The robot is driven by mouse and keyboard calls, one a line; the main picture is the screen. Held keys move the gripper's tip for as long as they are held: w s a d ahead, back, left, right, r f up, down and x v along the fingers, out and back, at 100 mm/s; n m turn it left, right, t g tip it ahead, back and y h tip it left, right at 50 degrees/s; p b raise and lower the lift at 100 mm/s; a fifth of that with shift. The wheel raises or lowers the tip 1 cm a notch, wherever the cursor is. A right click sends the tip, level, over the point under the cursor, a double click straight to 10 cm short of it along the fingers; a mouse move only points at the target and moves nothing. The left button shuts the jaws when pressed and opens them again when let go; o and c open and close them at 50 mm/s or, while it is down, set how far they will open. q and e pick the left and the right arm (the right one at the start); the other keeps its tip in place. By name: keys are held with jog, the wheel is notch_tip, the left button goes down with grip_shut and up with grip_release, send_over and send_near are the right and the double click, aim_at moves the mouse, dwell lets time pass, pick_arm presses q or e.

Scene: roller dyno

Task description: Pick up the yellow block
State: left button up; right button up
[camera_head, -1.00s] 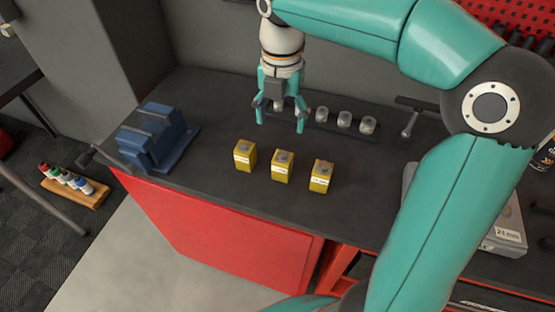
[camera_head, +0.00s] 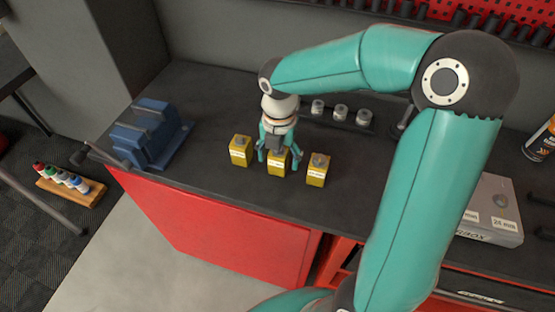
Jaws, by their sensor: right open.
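Three yellow blocks with white labels and grey tops stand in a row on the dark bench: a left one (camera_head: 240,152), a middle one (camera_head: 277,166) and a right one (camera_head: 317,171). My right gripper (camera_head: 277,158) points down at the middle block, open, with one finger on each side of it. The gripper's palm covers the top of that block. I cannot tell whether the fingers touch it. My left gripper is not in view.
A blue vise (camera_head: 150,135) stands at the bench's left end. A holder with grey cylindrical pieces (camera_head: 340,112) lies behind the gripper. A grey case (camera_head: 492,212) is at right. The dark bench top (camera_head: 215,95) is clear behind the left block.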

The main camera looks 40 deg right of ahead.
jog(key=shift+f, duration=0.7)
grip_shut()
jog(key=shift+r, duration=0.2)
